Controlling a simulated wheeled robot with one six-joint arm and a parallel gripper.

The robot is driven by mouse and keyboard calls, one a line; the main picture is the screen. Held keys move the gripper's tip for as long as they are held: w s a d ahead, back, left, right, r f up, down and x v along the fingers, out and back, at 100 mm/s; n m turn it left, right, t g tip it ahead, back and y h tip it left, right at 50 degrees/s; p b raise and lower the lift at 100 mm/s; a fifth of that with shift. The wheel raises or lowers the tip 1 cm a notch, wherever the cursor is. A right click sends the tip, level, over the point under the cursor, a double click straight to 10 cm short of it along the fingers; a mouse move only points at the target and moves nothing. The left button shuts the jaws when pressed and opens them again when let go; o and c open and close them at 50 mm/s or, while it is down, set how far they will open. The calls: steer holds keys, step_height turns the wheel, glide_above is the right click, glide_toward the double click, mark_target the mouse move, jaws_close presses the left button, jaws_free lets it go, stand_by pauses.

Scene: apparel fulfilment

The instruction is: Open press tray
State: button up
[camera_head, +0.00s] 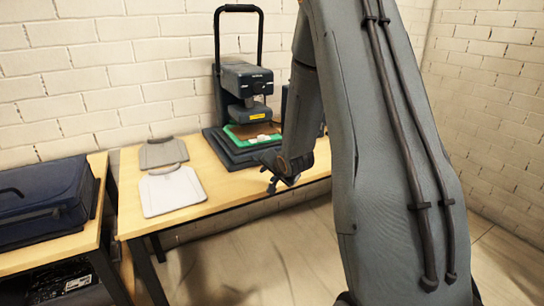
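The heat press (247,82) stands at the back of the wooden table, with its black handle raised above the press head. Its tray (228,158) is a dark stepped base under the head, carrying a green-edged piece (238,134) with a brown surface and a small pale item on it. My gripper (279,183) is in front of the tray's right side, near the table's front edge. It is small and dark here, and I cannot tell whether its fingers are open or shut. My arm hides the right side of the press area.
A white shirt-shaped board (172,192) and a grey one (163,152) lie on the table (223,187) left of the press. A dark blue case (42,202) sits on a separate table at far left. A brick wall (115,60) stands behind.

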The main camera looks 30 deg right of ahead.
steer(key=w+d+m+t, duration=0.1)
steer(key=d, duration=0.1)
steer(key=w+d+m+t, duration=0.2)
steer(key=w+d+m+t+y+p, duration=0.1)
steer(key=w+d+m, duration=0.1)
steer(key=d, duration=0.1)
steer(key=shift+w+f+t, duration=0.25)
steer(key=shift+f+t, duration=0.05)
steer(key=shift+f, duration=0.1)
steer(key=shift+w+d+m+t, duration=0.2)
steer(key=shift+d+m+t, duration=0.15)
steer(key=shift+m, duration=0.25)
steer(key=shift+p+x, duration=0.85)
steer(key=shift+x, duration=2.95)
steer(key=shift+a+r, duration=0.1)
jaws_close()
